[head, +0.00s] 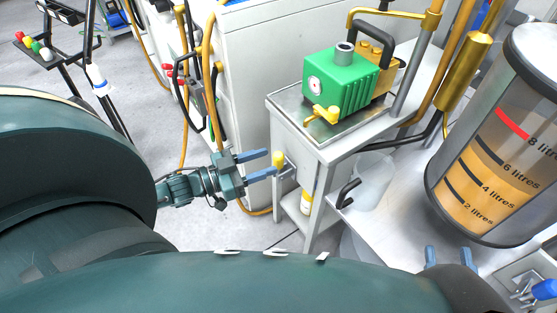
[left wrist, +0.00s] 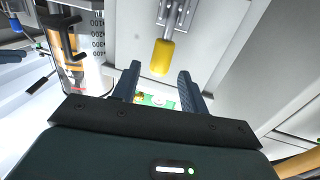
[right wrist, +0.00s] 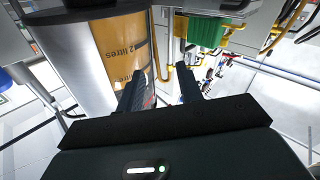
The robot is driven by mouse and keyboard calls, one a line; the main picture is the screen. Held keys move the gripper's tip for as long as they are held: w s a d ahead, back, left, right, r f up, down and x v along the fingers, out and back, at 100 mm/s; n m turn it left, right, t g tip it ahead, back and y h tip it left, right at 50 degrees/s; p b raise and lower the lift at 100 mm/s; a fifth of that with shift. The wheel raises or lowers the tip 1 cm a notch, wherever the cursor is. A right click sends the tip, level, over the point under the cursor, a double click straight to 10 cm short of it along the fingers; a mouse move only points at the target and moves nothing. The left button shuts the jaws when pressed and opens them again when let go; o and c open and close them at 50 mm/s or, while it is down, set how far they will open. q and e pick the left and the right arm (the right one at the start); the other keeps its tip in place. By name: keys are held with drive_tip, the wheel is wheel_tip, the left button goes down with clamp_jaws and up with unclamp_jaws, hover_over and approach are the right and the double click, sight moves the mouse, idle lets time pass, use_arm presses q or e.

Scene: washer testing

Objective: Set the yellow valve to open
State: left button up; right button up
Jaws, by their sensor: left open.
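The yellow valve handle (head: 279,158) sits on a metal fitting on the side of the small grey cart. In the left wrist view the yellow handle (left wrist: 162,57) hangs from its grey bracket, pointing down the picture, just ahead of the fingertips. My left gripper (head: 270,163) is open, with its blue fingers reaching toward the handle from the left. The handle lies near the fingertips, and I cannot tell whether they touch. My right gripper (head: 449,252) is open and seems empty, low at the right; its fingers also show in the right wrist view (right wrist: 160,82).
A green pump (head: 340,83) with another yellow tap (head: 325,115) stands on the cart's metal top (head: 285,101). A large graduated cylinder (head: 500,150) and a clear jug (head: 372,180) stand to the right. Orange hoses (head: 209,70) hang left of the cart.

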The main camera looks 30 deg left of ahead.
sight(278, 158)
use_arm(q)
drive_tip(key=shift+b+x, duration=0.45)
drive_tip(key=shift+x, duration=1.85)
clamp_jaws()
